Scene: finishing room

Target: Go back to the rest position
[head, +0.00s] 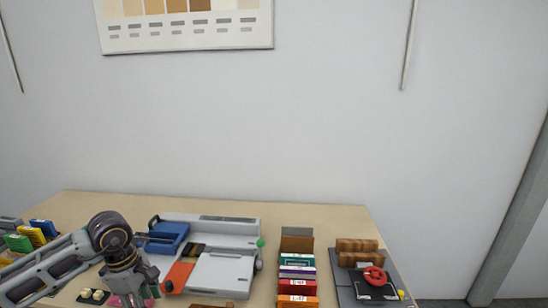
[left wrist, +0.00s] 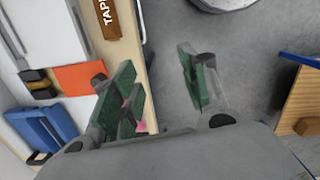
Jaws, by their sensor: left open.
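My left arm comes in from the left in the head view. My left gripper (head: 138,300) points down over the near left part of the wooden table (head: 335,219), its tips near the bottom edge of the picture. In the left wrist view the left gripper (left wrist: 155,85) has its green-padded fingers wide apart, with the table edge and grey floor seen between them. I see nothing held between the fingers. A small pink thing shows beside the gripper, mostly hidden. My right gripper is in neither view.
A grey machine (head: 225,272) with a blue part (head: 165,236) and an orange piece (head: 178,277) stands right of the gripper. Further right are a file box (head: 297,243) and a dark tray (head: 345,291) with a red ring (head: 374,275). Coloured boxes (head: 30,236) stand left.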

